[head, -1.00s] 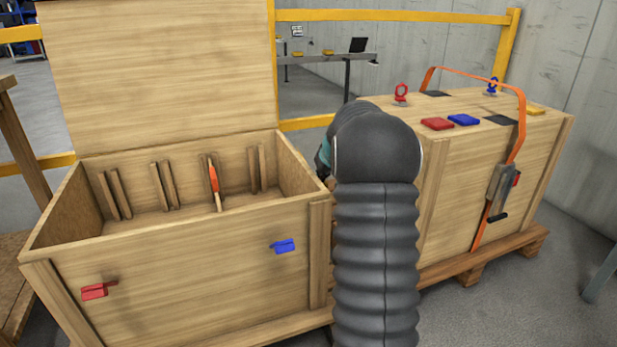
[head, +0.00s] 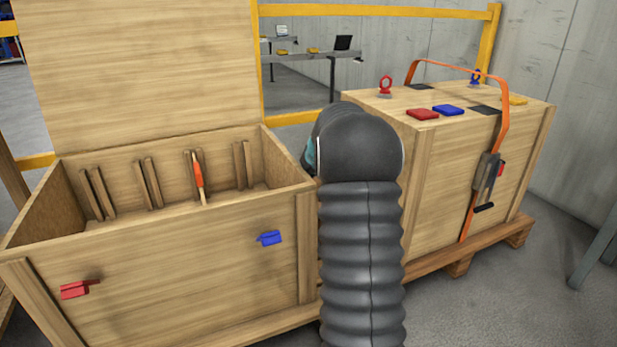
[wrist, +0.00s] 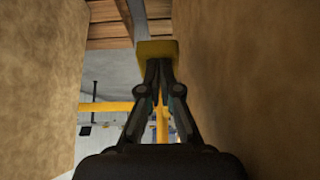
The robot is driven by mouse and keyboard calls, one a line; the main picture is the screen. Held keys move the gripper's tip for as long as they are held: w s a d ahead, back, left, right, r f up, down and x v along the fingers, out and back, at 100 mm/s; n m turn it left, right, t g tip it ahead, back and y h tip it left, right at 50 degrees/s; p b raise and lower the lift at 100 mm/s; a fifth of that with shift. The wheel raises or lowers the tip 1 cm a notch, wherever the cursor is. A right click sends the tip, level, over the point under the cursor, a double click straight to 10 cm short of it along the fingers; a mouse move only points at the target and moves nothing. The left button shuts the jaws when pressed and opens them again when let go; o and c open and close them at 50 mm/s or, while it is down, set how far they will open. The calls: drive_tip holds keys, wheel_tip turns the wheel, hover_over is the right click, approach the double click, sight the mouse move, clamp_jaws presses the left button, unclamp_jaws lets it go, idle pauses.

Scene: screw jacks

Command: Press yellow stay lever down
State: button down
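In the wrist view, a yellow block (wrist: 157,50), which looks like the yellow stay lever's end, sits on a grey bar (wrist: 138,20). My gripper (wrist: 159,66) has its two fingers drawn together, with their tips right at the block's lower edge. I cannot tell whether they touch it. Nothing shows held between the fingers. In the head view my dark arm hides the gripper and the lever, in the gap between the open crate (head: 160,265) and the strapped crate (head: 430,190).
Wooden walls stand close on both sides of my gripper in the wrist view. The open crate's raised lid (head: 140,70) is at the left. An orange strap (head: 505,110) with a ratchet (head: 488,180) wraps the other crate. A yellow rail (head: 380,10) runs behind.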

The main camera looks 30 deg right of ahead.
drive_tip(key=s+f+p+v, duration=0.1)
drive_tip(key=s+p+v, duration=0.1)
drive_tip(key=v, duration=1)
drive_tip(key=shift+s+a, duration=0.15)
drive_tip(key=shift+s, duration=0.25)
